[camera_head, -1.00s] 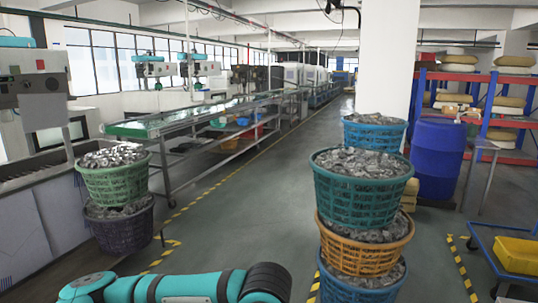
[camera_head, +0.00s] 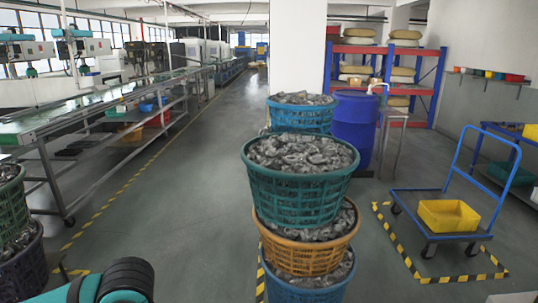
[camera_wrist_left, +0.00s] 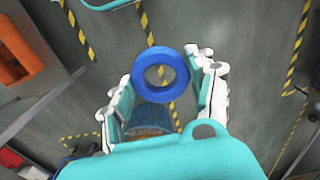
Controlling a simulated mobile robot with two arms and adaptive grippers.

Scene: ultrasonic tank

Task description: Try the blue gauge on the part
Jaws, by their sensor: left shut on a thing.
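A blue ring (camera_wrist_left: 160,54), which looks like the blue gauge, sits between the fingers of my left gripper (camera_wrist_left: 161,75) in the left wrist view. The gripper is shut on it, and the floor shows through its hole. In the head view only a piece of my left arm shows at the bottom left; its gripper is out of frame. I cannot make out the part in either view. My right gripper is in neither view.
Stacked baskets of metal pieces (camera_head: 296,196) stand close in front. A blue drum (camera_head: 355,132) is behind them. A cart with a yellow bin (camera_head: 448,217) stands at right inside striped tape. A long conveyor (camera_head: 40,128) is at left. Grey floor lies between them.

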